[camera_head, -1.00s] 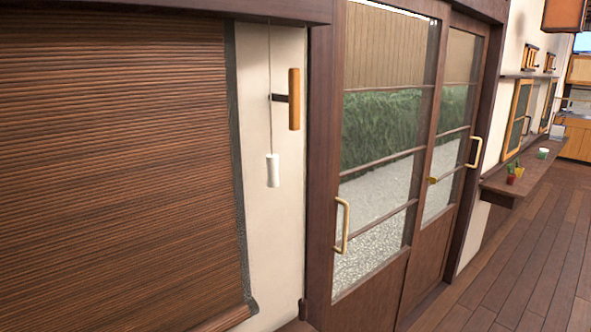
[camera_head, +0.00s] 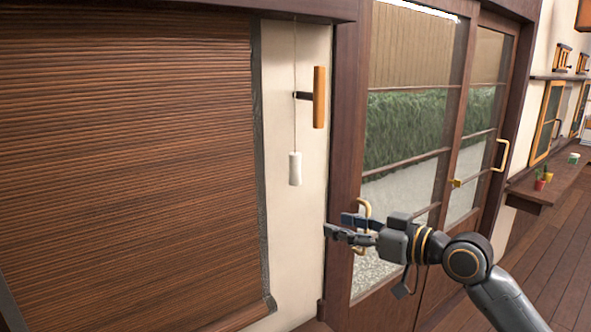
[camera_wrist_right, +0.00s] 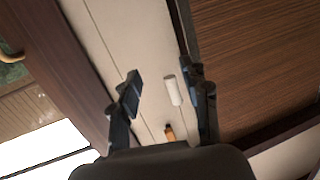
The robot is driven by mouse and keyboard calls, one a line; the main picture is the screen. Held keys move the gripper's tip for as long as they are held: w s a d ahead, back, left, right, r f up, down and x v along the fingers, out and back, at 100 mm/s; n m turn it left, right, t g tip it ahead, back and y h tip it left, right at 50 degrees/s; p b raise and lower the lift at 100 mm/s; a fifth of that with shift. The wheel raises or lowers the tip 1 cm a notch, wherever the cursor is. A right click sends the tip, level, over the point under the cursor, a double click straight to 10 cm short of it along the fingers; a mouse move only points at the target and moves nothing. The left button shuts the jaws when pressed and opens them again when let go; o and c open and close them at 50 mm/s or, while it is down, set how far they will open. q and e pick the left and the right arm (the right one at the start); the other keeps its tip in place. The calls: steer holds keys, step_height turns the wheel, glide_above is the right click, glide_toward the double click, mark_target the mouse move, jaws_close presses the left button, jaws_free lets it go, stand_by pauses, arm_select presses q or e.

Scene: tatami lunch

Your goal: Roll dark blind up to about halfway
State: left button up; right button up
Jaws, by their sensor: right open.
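The dark slatted blind (camera_head: 130,170) hangs lowered at the left of the head view, its bottom bar low in the picture. A pull cord with a white handle (camera_head: 295,169) hangs on the pale wall just right of the blind. An orange wooden cleat (camera_head: 319,97) is fixed above and to the right of it. My right gripper (camera_head: 335,230) is open and empty, below and to the right of the white handle. In the right wrist view the white handle (camera_wrist_right: 173,90) shows between the open fingers, apparently beyond them. My left gripper is not in view.
A glazed sliding door (camera_head: 405,150) with brass handles stands right of the wall strip, behind my right arm. A shelf (camera_head: 545,190) with small pots is at the far right. The wooden floor (camera_head: 560,270) there is clear.

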steer(key=y, duration=0.1)
glide_toward(300, 168)
steer(key=s+d+f, duration=0.1)
steer(key=s+d, duration=0.1)
steer(key=shift+n+t, duration=0.3)
steer(key=shift+n, duration=0.1)
steer(key=p+x, duration=0.1)
steer(key=x, duration=0.3)
steer(key=p+x, duration=0.2)
steer(key=x, duration=0.2)
steer(key=p+x, duration=0.2)
steer(key=x, duration=0.2)
steer(key=shift+w+a+r, duration=0.2)
steer(key=shift+a+r, duration=0.05)
steer(key=shift+r, duration=0.05)
steer(key=shift+w+a+f, duration=0.2)
steer(key=shift+w+a, duration=0.25)
steer(key=shift+a, duration=0.1)
steer(key=shift+c, duration=0.4)
jaws_close()
